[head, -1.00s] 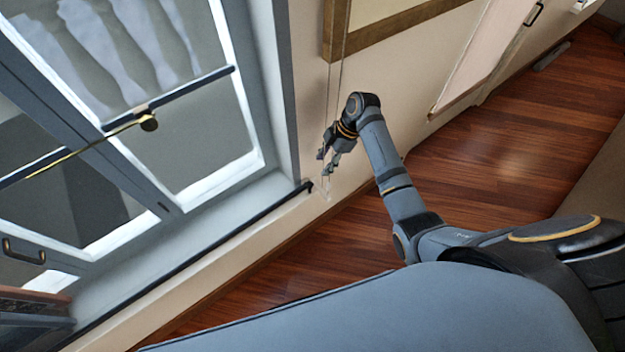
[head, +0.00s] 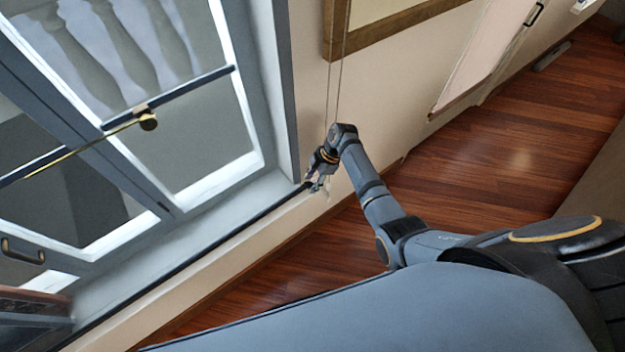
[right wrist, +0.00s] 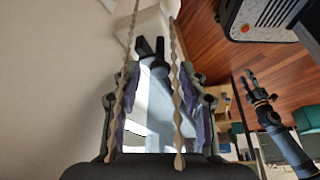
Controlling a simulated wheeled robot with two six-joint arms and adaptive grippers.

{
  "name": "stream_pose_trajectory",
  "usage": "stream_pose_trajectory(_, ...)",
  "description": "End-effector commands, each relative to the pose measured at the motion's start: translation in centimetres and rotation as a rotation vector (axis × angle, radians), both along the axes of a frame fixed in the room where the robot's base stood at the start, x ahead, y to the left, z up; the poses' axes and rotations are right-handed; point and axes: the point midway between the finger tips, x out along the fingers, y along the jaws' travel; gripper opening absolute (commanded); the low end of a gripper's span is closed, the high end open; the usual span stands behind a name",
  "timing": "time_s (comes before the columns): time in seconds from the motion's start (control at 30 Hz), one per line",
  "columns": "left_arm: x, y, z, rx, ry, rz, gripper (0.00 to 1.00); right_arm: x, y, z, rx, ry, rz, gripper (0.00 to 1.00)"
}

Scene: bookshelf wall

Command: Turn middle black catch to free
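My right gripper (head: 317,184) is beside the window's lower right corner, over the end of a dark rail (head: 225,238). In the right wrist view its fingers (right wrist: 157,80) are spread apart. A grey-blue part with two dark prongs (right wrist: 151,47) shows between and beyond them; I cannot tell whether it is the middle black catch. No catch can be clearly made out in the head view, where the gripper covers the rail's end. My left gripper (right wrist: 247,80) appears small in the right wrist view, its fingers apart and empty.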

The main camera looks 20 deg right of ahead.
Motion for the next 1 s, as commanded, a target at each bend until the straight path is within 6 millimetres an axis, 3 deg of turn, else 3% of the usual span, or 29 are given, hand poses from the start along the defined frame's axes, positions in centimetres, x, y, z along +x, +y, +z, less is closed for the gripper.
stream_pose_trajectory(0.03, 0.0, 0.0, 0.0, 0.000, 0.000, 0.000, 0.40, 0.0, 0.0, 0.0, 0.000, 0.000, 0.000, 0.32)
stream_pose_trajectory(0.27, 0.0, 0.0, 0.0, 0.000, 0.000, 0.000, 0.40, 0.0, 0.0, 0.0, 0.000, 0.000, 0.000, 0.01)
stream_pose_trajectory(0.63, 0.0, 0.0, 0.7, 0.000, -0.001, 0.000, 0.40, -0.1, 0.0, 0.2, 0.000, 0.002, -0.039, 0.00)
stream_pose_trajectory(1.0, 0.0, 0.0, 4.2, 0.000, -0.001, 0.000, 0.40, -0.4, 0.1, 0.6, 0.001, 0.003, -0.297, 0.00)
